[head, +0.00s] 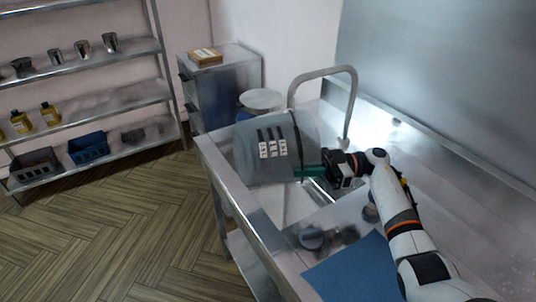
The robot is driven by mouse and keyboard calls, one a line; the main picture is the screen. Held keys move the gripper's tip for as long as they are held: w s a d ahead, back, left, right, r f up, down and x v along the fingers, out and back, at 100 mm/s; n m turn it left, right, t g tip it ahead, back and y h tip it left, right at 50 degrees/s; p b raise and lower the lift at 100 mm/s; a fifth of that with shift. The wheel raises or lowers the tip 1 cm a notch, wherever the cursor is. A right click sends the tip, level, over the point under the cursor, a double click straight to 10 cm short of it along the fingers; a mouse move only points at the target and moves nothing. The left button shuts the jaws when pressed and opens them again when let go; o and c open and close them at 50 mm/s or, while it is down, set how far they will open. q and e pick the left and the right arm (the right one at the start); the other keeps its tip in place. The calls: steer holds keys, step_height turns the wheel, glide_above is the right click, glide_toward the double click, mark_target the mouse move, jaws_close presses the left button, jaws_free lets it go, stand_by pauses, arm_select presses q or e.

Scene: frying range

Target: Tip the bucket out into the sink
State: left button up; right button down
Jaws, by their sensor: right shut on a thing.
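A large grey bucket (252,153) with dark stripes and white labels on its side is tipped over onto its side above the sink (322,192). Its wider end is toward the tap, and I cannot see what is inside it. My right gripper (322,170) reaches in from the right and is shut on the bucket at its lower right edge, where a green part shows. The bucket and my gripper hide much of the sink basin. My left gripper is not in view.
A curved tap (347,90) rises behind the bucket. A blue mat (352,272) and small round items (312,238) are on the near counter. A metal cabinet (228,88) stands behind. Shelves (85,103) are at left, with open wooden floor in front.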

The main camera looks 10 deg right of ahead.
mark_target(306, 156)
steer(key=shift+r+p, duration=0.45)
steer(key=shift+r, duration=0.35)
steer(key=shift+r+p, duration=0.25)
steer(key=shift+p, duration=0.2)
step_height(306, 156, up, 2)
steer(key=h+p, duration=0.3)
steer(key=p, duration=0.1)
steer(key=h+p, duration=0.3)
steer(key=p, duration=0.2)
steer(key=n+h+p, duration=0.1)
steer(key=h+p, duration=0.2)
steer(key=p, duration=0.2)
steer(key=shift+r+t, duration=0.25)
steer(key=shift+t, duration=0.15)
steer(key=shift+h+b, duration=0.35)
steer(key=shift+h, duration=0.45)
steer(key=h, duration=0.2)
steer(key=r+t+h, duration=0.1)
steer(key=h, duration=0.1)
steer(key=shift+a+r+n+h, duration=0.1)
steer(key=shift+a+n+h, duration=0.05)
steer(key=shift+n+h, duration=0.25)
steer(key=h, duration=0.3)
steer(key=shift+w+r+t+h, duration=0.1)
steer(key=shift+r+t+h, duration=0.25)
steer(key=shift+t+h, duration=0.05)
